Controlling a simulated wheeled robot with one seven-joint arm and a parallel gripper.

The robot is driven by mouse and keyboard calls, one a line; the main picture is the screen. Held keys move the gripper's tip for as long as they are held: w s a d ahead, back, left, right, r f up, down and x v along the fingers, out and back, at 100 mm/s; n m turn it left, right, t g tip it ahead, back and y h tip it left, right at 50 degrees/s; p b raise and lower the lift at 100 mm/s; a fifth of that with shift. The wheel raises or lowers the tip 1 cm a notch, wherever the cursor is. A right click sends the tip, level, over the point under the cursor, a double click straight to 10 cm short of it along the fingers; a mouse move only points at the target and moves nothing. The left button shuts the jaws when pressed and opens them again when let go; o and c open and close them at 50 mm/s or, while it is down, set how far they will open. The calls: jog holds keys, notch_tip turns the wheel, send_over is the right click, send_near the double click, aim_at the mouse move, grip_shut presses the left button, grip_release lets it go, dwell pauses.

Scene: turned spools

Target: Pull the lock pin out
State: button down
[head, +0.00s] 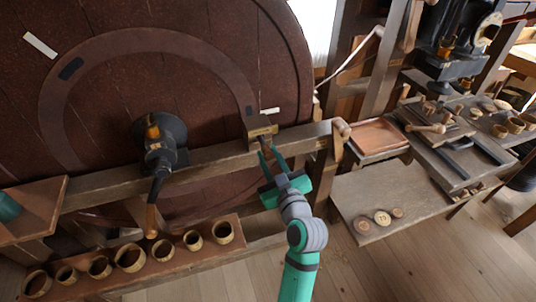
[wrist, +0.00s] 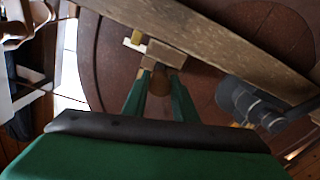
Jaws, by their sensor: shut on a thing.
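The lock pin shows in the wrist view as a short brown wooden knob (wrist: 160,82) below a pale block (wrist: 166,53). In the head view the same block (head: 262,131) sits on the wooden beam in front of the large dark red wheel, and the pin is mostly hidden by my fingers. My gripper (head: 268,155) comes from below and is shut on the pin. In the wrist view its two green fingers (wrist: 160,90) stand on either side of the knob. The knob's upper end is close against the block; I cannot tell how deep it sits.
The large wheel (head: 205,60) fills the back left. A dark crank fitting (head: 160,140) with a wooden handle stands left of my gripper. Several wooden cups (head: 130,257) line a low shelf. A bench (head: 385,190) with wooden discs stands at the right.

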jog(key=c, duration=1.4)
grip_release()
jog(key=shift+s, duration=0.1)
jog(key=shift+c, duration=0.2)
jog(key=v, duration=1.1)
jog(key=s+f+m+g+h, duration=0.1)
jog(key=s+f+m+h, duration=0.45)
jog(key=s+f, duration=0.9)
jog(key=s+a+f, duration=0.1)
jog(key=s+a, duration=0.1)
jog(key=s, duration=0.7)
jog(key=s+a+f+m, duration=0.1)
jog(key=s+a+f, duration=0.1)
jog(key=s, duration=0.8)
jog(key=shift+s+a+f+g, duration=0.2)
jog(key=shift+s+a+g, duration=0.05)
jog(key=shift+a+g, duration=0.2)
